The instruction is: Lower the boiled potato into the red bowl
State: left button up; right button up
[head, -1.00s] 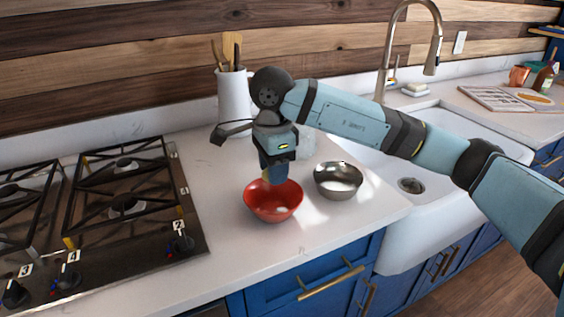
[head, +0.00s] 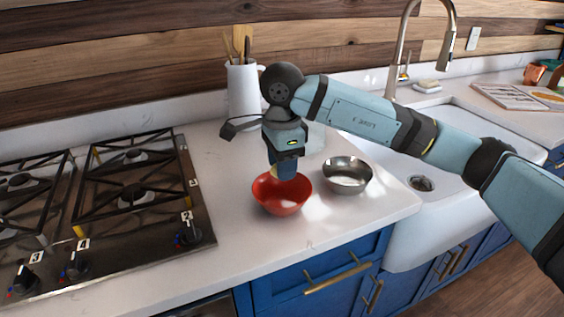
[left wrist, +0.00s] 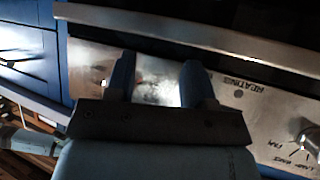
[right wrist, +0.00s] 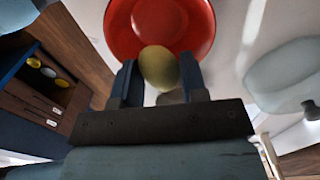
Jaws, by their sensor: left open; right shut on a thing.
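The boiled potato (right wrist: 158,67) is yellowish and oval, held between the fingers of my right gripper (right wrist: 160,80) in the right wrist view. The red bowl (head: 282,200) stands on the white counter, and its inside shows in the right wrist view (right wrist: 190,20). In the head view my right gripper (head: 284,172) points down over the back part of the bowl, with the potato mostly hidden behind its fingers. I cannot tell whether the potato touches the bowl. My left gripper (left wrist: 158,85) is open and empty, in front of the oven's control panel.
A metal bowl (head: 347,184) stands right beside the red bowl. A white utensil crock (head: 243,90) is behind my right arm. The gas stove (head: 110,215) is at left, the white sink (head: 470,170) at right. The counter front (head: 255,245) is clear.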

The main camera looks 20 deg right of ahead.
jog(key=shift+f+b, duration=0.5)
jog(key=shift+f, duration=0.3)
jog(key=shift+f+b, duration=0.65)
jog(key=shift+f, duration=0.25)
jog(key=shift+f, duration=0.1)
jog(key=shift+f+b, duration=0.25)
jog(key=shift+b, duration=0.05)
jog(key=shift+s+d+f+b, duration=0.1)
jog(key=shift+s+f+b, duration=0.2)
jog(key=shift+f+b, duration=0.2)
